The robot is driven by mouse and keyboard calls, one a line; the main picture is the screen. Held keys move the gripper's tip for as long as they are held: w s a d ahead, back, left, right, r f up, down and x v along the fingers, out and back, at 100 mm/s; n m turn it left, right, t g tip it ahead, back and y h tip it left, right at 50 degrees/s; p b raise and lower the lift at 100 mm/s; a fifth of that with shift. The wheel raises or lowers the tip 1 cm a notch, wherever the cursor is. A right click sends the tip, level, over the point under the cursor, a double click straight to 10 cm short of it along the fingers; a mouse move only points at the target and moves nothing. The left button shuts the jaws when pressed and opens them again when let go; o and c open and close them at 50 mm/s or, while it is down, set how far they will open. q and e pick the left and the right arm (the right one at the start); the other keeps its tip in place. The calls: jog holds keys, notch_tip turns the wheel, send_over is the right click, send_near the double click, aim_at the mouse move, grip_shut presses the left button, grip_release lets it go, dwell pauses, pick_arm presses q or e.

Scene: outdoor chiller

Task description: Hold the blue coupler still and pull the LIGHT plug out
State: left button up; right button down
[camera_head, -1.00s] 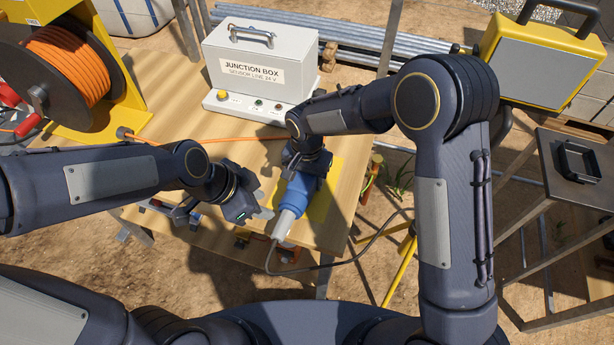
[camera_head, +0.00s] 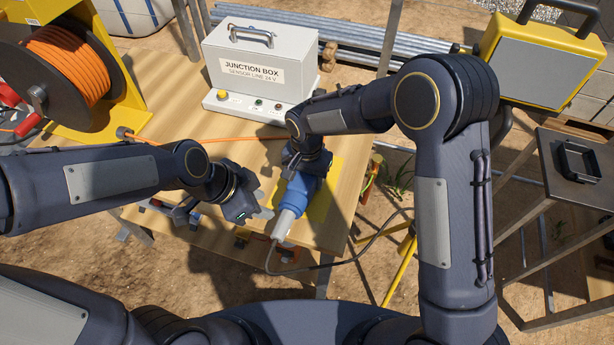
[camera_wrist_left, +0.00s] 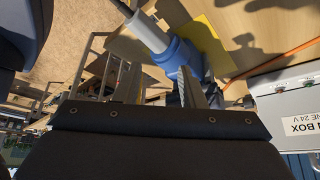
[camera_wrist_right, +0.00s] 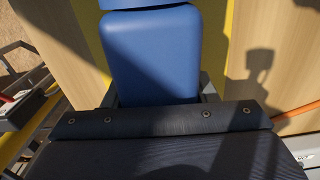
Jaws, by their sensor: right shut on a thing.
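The blue coupler (camera_head: 304,189) lies over the yellow patch of the bench, and shows large in the right wrist view (camera_wrist_right: 150,50). My right gripper (camera_head: 303,172) is shut on it from above, a finger on each side. The light grey plug (camera_head: 289,219) sits at the coupler's near end, with a dark cable running from it; plug (camera_wrist_left: 147,30) and coupler (camera_wrist_left: 178,54) also show in the left wrist view. My left gripper (camera_head: 264,204) is open and empty, just left of the coupler and plug. How deep the plug sits is hidden.
The white junction box (camera_head: 260,65) stands at the back of the wooden bench (camera_head: 185,150). An orange cable reel (camera_head: 65,65) is at the left. A dark side table (camera_head: 580,180) stands at the right. The plug's dark cable (camera_head: 340,264) loops past the bench's front edge.

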aim_at(283, 229)
pick_arm(q)
jog(key=o, duration=0.4)
jog(key=shift+s+d+f, duration=0.1)
jog(key=shift+s+d, duration=0.05)
jog(key=shift+s, duration=0.05)
jog(key=shift+c, duration=0.2)
jog(key=shift+o, duration=1)
jog(key=s+d+f+m+y, duration=0.1)
jog(key=s+m, duration=0.1)
jog(key=s+f+m+g+y, duration=0.1)
jog(key=m, duration=0.2)
jog(key=s+d+f+m+g, duration=0.1)
jog(key=s+m, duration=0.1)
jog(key=m, duration=0.1)
jog(key=shift+s+d+y, duration=0.3)
jog(key=shift+s+y, duration=0.05)
jog(key=shift+y, duration=0.05)
jog(key=shift+w+d+f+m+t+y, duration=0.2)
jog(key=shift+w+f+m+t+y, duration=0.85)
jog(key=shift+m, duration=2.5)
jog(key=shift+w+d+f+m+t+y, duration=0.25)
jog(key=shift+w+f+m+t+y, duration=0.7)
jog(key=shift+m, duration=2.65)
jog(key=shift+w+d+f+m+t+y, duration=0.35)
jog(key=shift+f+m+t, duration=1.2)
jog(key=shift+m, duration=2)
jog(key=shift+w+a+r+t, duration=0.15)
jog(key=shift+r+t, duration=0.1)
jog(key=shift+r, duration=0.05)
grip_shut()
